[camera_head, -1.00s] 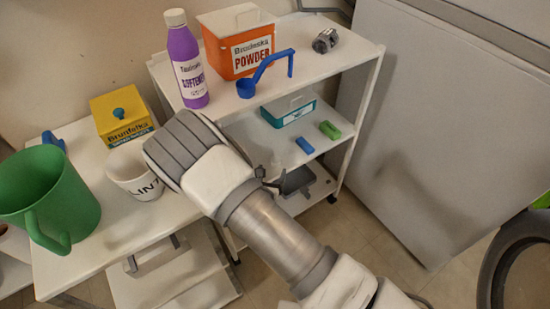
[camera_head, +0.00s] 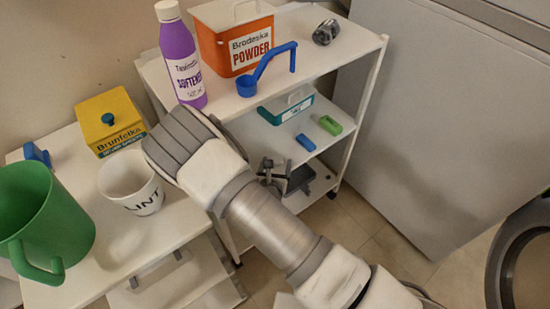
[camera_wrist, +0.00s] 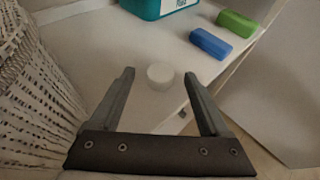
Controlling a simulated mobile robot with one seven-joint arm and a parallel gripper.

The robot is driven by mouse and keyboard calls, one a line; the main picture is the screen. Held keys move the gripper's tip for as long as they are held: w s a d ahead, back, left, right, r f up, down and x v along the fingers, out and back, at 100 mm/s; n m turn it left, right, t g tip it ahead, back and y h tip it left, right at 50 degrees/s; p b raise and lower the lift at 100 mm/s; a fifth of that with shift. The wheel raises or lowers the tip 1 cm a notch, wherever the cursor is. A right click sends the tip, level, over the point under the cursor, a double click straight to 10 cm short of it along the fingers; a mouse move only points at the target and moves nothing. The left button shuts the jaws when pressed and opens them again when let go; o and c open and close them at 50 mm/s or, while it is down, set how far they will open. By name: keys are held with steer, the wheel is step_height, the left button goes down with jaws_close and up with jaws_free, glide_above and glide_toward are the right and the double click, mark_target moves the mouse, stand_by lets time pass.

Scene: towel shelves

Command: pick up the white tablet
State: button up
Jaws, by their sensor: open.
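The white tablet (camera_wrist: 160,76) is a small round disc on the white shelf in the wrist view. My gripper (camera_wrist: 158,74) is open, with one finger on each side of the tablet in the picture. Nothing is between the jaws that they touch, and I cannot tell how far above the shelf the fingertips are. In the head view my gripper (camera_head: 270,168) shows partly beyond my arm, at the middle shelf. The tablet is hidden there.
A blue block (camera_wrist: 210,43) and a green block (camera_wrist: 237,23) lie to the right on the shelf, near its edge. A teal box (camera_wrist: 158,6) stands beyond. A woven basket (camera_wrist: 30,80) is close on the left. The upper shelf holds a purple bottle (camera_head: 182,60).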

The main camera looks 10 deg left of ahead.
steer(key=shift+w, duration=0.15)
jaws_close()
stand_by(0.4)
steer(key=shift+r+p, duration=0.3)
steer(key=shift+r, duration=0.3)
steer(key=r, duration=0.1)
steer(key=r+p, duration=0.1)
steer(key=d+r+p, duration=0.1)
steer(key=r, duration=0.1)
steer(key=shift+s+d, duration=0.1)
steer(key=shift+s, duration=0.15)
steer(key=s+d+r+p, duration=0.2)
steer(key=s+d+r, duration=0.3)
steer(key=d, duration=0.4)
steer(key=shift+r+p, duration=0.4)
